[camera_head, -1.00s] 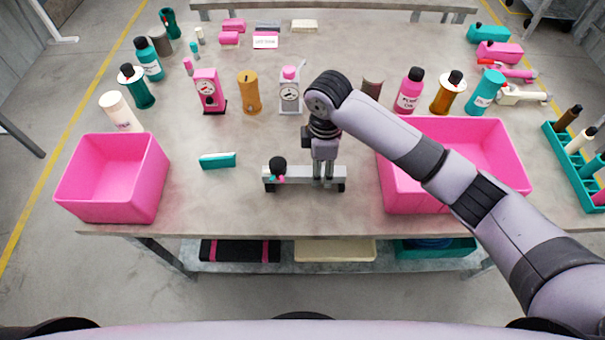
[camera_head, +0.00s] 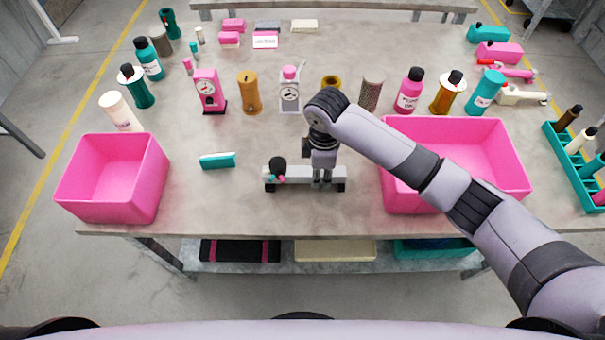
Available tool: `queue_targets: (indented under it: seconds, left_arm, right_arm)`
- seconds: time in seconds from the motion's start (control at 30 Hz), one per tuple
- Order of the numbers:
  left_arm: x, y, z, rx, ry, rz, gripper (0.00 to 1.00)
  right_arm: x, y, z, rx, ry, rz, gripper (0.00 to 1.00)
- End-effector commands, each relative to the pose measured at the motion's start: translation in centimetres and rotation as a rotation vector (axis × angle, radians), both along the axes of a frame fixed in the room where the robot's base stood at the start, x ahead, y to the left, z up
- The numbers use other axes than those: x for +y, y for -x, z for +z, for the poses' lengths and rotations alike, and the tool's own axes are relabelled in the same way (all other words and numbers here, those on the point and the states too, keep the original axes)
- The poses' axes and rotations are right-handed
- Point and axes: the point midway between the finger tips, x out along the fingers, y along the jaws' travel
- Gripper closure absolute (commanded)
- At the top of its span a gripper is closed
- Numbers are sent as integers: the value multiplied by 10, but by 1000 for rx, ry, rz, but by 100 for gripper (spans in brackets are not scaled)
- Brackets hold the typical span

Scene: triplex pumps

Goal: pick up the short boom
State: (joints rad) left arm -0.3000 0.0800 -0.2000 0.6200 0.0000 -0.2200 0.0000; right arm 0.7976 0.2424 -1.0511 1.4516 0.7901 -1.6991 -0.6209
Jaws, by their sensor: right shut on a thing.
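A pale grey bar, which I take to be the short boom (camera_head: 298,174), lies crosswise near the front middle of the table. It has dark end pieces, and a black round knob with small pink and teal parts (camera_head: 278,169) near its left end. My right gripper (camera_head: 322,181) points down and is shut on the bar right of its middle. The fingers cover part of the bar. I cannot tell any clear gap between the bar and the table. My left gripper is not in view.
A pink bin (camera_head: 148,205) stands at the left and a larger pink bin (camera_head: 505,196) at the right, partly behind my arm. A small teal block (camera_head: 217,161) lies left of the bar. Bottles, gauges and cylinders stand behind. The tabletop left of the bar is mostly clear.

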Motion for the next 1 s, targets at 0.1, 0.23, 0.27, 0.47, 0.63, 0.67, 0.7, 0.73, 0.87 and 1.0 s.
queue_targets:
  seconds: [0.1,0.23,0.27,0.47,0.63,0.67,0.7,0.73,0.87,1.0]
  left_arm:
    - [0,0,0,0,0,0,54]
    - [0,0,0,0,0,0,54]
    - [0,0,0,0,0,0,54]
    - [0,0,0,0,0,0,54]
    - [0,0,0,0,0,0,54]
    - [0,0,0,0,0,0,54]
    - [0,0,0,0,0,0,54]
    - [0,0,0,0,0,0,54]
    - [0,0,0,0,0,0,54]
    - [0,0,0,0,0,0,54]
  right_arm:
    - [0,0,0,-1,0,0,89]
    - [0,0,0,-1,0,0,97]
    - [0,0,0,-1,0,0,99]
    - [0,0,0,-1,0,0,100]
    - [0,-1,1,-2,-1,0,100]
    - [0,-1,1,-2,-1,0,100]
    - [0,-1,2,-2,-1,0,100]
    - [0,-1,4,-3,-2,0,100]
    - [1,-2,20,-5,-3,1,100]
    - [1,-2,49,-6,-4,1,100]
